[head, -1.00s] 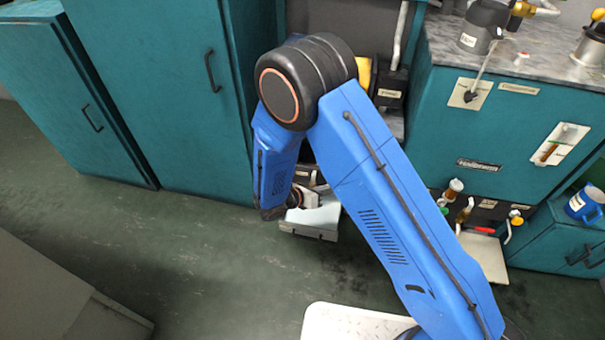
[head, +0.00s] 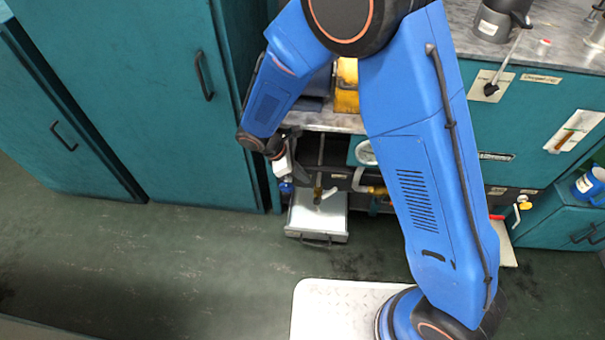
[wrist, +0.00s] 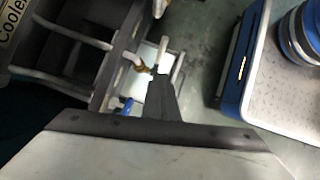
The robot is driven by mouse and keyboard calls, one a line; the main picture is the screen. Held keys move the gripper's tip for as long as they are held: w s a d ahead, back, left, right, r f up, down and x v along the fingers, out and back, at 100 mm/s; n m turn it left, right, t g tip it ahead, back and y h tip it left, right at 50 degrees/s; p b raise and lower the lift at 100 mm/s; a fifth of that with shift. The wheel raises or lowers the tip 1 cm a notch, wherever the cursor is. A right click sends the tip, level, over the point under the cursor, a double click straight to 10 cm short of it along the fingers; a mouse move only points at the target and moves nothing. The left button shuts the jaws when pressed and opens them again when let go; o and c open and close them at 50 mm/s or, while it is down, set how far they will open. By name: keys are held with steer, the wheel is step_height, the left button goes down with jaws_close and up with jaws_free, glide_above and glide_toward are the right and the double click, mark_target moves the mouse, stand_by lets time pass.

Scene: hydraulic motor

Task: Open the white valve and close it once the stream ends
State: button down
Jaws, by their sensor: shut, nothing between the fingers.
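A brass valve with a pale handle (head: 326,193) shows in the head view, low on the teal cabinet above a white drip tray (head: 314,224). I take it for the white valve. In the wrist view a brass fitting (wrist: 143,68) with a pale handle shows just past my fingertips. My gripper (head: 303,182) is shut and empty, reaching down at the left of this valve. Its dark fingers also show in the wrist view (wrist: 161,84). I cannot tell whether the fingers touch the handle. No stream can be made out.
A blue part (head: 286,187) sits left of the valve and also shows in the wrist view (wrist: 127,105). Pipes (head: 362,180) run to the right. A red-handled valve (head: 496,216) is farther right. Open floor (head: 190,260) lies in front of the teal cabinets.

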mark_target(328, 193)
steer(key=x, duration=0.6)
steer(key=d+x, duration=0.1)
steer(key=x, duration=0.2)
steer(key=shift+w+d+r, duration=0.1)
steer(key=shift+d+r, duration=0.05)
steer(key=shift+w+d+f, duration=0.1)
steer(key=shift+d+f, duration=0.25)
steer(key=shift+d, duration=0.1)
steer(key=shift+w+d, duration=0.1)
steer(key=shift+d, duration=0.05)
